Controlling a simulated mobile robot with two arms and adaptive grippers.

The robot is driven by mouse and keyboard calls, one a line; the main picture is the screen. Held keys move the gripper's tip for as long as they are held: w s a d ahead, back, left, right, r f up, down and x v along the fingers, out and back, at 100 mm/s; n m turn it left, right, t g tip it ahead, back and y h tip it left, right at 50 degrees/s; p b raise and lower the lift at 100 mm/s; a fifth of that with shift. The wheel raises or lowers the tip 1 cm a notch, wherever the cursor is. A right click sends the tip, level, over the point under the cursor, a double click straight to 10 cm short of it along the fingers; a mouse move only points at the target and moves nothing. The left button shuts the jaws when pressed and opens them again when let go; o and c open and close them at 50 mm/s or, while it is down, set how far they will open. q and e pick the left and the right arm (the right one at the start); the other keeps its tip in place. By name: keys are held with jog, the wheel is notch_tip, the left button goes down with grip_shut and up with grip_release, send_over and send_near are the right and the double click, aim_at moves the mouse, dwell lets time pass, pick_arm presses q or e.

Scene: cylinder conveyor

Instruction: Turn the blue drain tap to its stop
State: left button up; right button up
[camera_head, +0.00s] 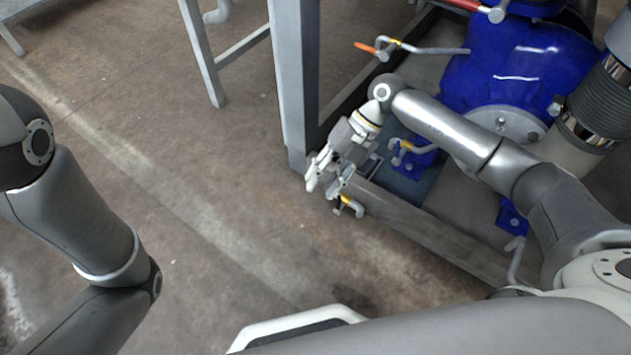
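My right gripper (324,187) reaches in from the right and points down and left, at the corner of the grey metal frame. Its two fingers look spread apart, and I see nothing between them. A small tap with a yellow band (347,201) and a grey metal elbow sits just right of the fingertips, at the frame's lower rail. No blue handle shows on it; part of it may be hidden by the gripper. I cannot tell whether they touch. My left arm shows at the left, but its gripper is out of view.
A large blue machine housing (515,65) stands at the upper right. A tap with an orange handle (370,49) sticks out to its left. Another yellow-banded tap (406,147) is lower down. The grey frame post (295,80) stands beside my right gripper. The floor at left is clear.

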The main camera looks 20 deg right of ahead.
jog(key=shift+s+a+r+y, duration=0.2)
jog(key=shift+s+a, duration=0.2)
jog(key=shift+a, duration=0.2)
jog(key=shift+s+a+r+y, duration=0.2)
jog(key=shift+s+a, duration=0.15)
jog(key=shift+a, duration=0.2)
